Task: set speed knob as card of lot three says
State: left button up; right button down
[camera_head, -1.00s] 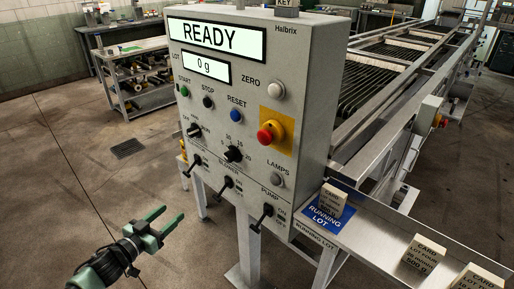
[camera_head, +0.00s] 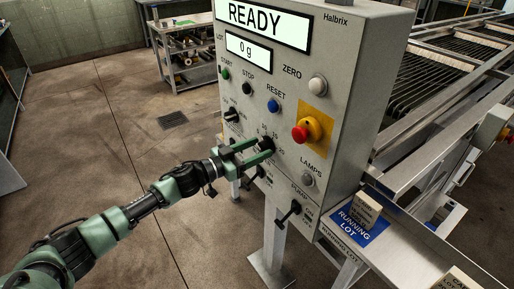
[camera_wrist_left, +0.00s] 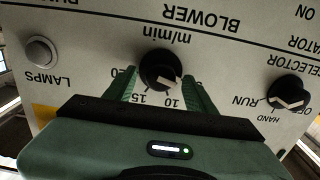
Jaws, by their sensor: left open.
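The speed knob (camera_head: 266,145), black and marked m/min, is on the grey control panel (camera_head: 345,75). My left gripper (camera_head: 263,149) is open at the panel. In the left wrist view its green fingers stand on either side of the knob (camera_wrist_left: 160,70), not closed on it; contact cannot be told. The panel appears upside down there, with 20, 15 and 10 readable. The knob's white pointer is at its lower right in that picture, near the 10 side. A card block (camera_head: 365,209) stands on the blue RUNNING LOT plate (camera_head: 359,226); its writing is too small to read.
The selector knob (camera_wrist_left: 289,93) is beside the speed knob, and the lamps button (camera_wrist_left: 41,52) is on the other side. A red emergency button (camera_head: 306,131) and a lever (camera_head: 290,211) stick out nearby. Another card (camera_head: 455,280) is cut off at the lower right.

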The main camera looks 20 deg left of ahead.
pick_arm(q)
jog(key=shift+c, duration=0.3)
grip_shut()
